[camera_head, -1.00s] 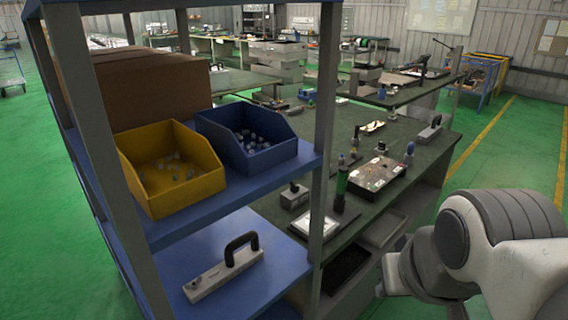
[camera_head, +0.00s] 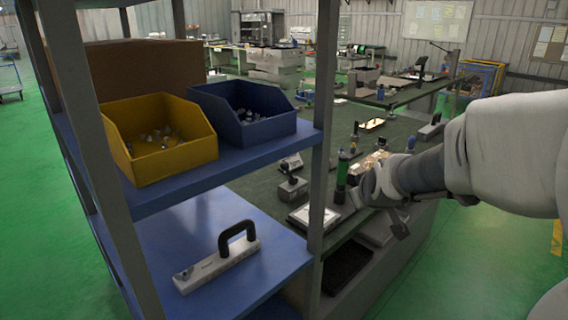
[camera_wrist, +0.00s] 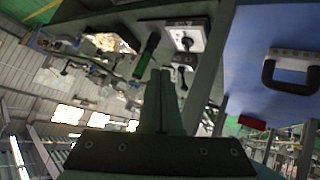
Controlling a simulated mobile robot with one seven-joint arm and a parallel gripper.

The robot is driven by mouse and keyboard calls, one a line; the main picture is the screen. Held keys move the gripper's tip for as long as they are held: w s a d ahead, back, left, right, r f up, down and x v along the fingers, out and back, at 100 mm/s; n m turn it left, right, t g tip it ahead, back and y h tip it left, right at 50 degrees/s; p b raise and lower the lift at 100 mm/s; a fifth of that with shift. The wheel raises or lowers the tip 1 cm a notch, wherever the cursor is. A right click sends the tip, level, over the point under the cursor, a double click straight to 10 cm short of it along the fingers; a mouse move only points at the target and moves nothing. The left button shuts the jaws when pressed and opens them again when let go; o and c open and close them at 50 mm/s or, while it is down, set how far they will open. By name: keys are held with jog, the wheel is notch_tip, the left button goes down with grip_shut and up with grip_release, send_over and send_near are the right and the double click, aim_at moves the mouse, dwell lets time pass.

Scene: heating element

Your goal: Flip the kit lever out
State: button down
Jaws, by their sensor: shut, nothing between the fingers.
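I cannot tell for sure which part is the kit lever. A grey bar with a black arched handle (camera_head: 222,260) lies on the lower blue shelf; it also shows at the right of the wrist view (camera_wrist: 290,72). A green upright handle (camera_head: 342,174) stands on the dark bench; it also shows just beyond my fingertips in the wrist view (camera_wrist: 147,54). A white-topped plate (camera_head: 305,217) lies at the bench's near edge. My gripper (camera_wrist: 161,75) is shut and empty, in the air by the bench edge. In the head view my gripper (camera_head: 382,192) hides part of the bench top.
A grey shelf post (camera_head: 323,120) stands between the shelf and the bench. A yellow bin (camera_head: 165,155) and a blue bin (camera_head: 250,125) sit on the upper shelf. Small blocks with knobs (camera_head: 291,187) stand on the bench. Green floor (camera_head: 470,270) is clear at the right.

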jog(key=w+a+f+n+t+b, duration=0.2)
jog(key=w+f+n, duration=0.2)
jog(key=w, duration=0.2)
jog(key=w+a+f+n+t+b, duration=0.2)
jog(key=w+f+n+t+b, duration=0.1)
jog(key=w, duration=0.3)
jog(key=w+a+f+n+t+b, duration=0.2)
jog(key=w+f+n+b, duration=0.1)
jog(key=w+f+n, duration=0.1)
jog(key=shift+w+a+f+n+t, duration=0.15)
jog(key=shift+w+f+n, duration=0.1)
jog(key=shift+w, duration=0.4)
jog(key=shift+w+a+f+n+t, duration=0.1)
jog(key=shift+w+f+n+t, duration=0.1)
jog(key=shift+w, duration=0.4)
jog(key=w+a+f+n+t+y+b, duration=0.1)
jog(key=a+n+y+b, duration=0.1)
jog(key=a+n+y, duration=0.2)
jog(key=a+n, duration=0.3)
jog(key=a, duration=0.2)
jog(key=shift+f+t+y+b, duration=0.3)
jog(key=shift+t+y, duration=0.05)
jog(key=shift+y, duration=0.05)
jog(key=shift+w+a+n, duration=0.1)
jog(key=shift+w+n, duration=0.1)
jog(key=shift+n, duration=0.05)
